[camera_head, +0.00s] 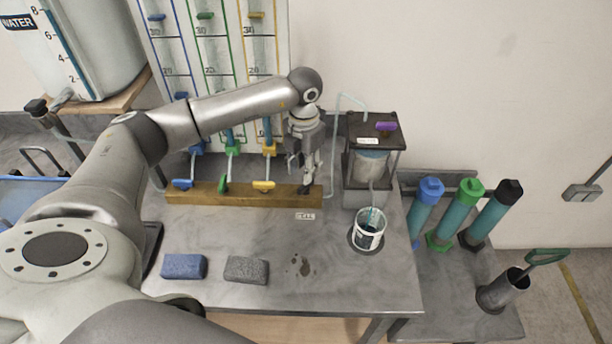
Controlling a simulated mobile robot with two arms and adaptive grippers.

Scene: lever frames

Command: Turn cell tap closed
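My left gripper (305,187) points down at the right end of a wooden manifold block (240,197). Its fingertips are at or just above a dark part there, which they largely hide. I cannot tell whether they touch or grip it. The block carries blue (182,184), green (223,186) and yellow (264,185) tap levers. To the right stands a clear cell (369,166) in a dark frame, with a purple lever (386,126) on top, apart from the gripper. I cannot tell which tap is the cell tap. My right gripper is not in view.
A beaker (367,236) stands below the cell near the table's right edge. A blue sponge (184,266), a grey sponge (246,270) and a wet spot lie in front. Graduated columns (207,70) rise behind the block. Capped cylinders (490,215) stand on the right.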

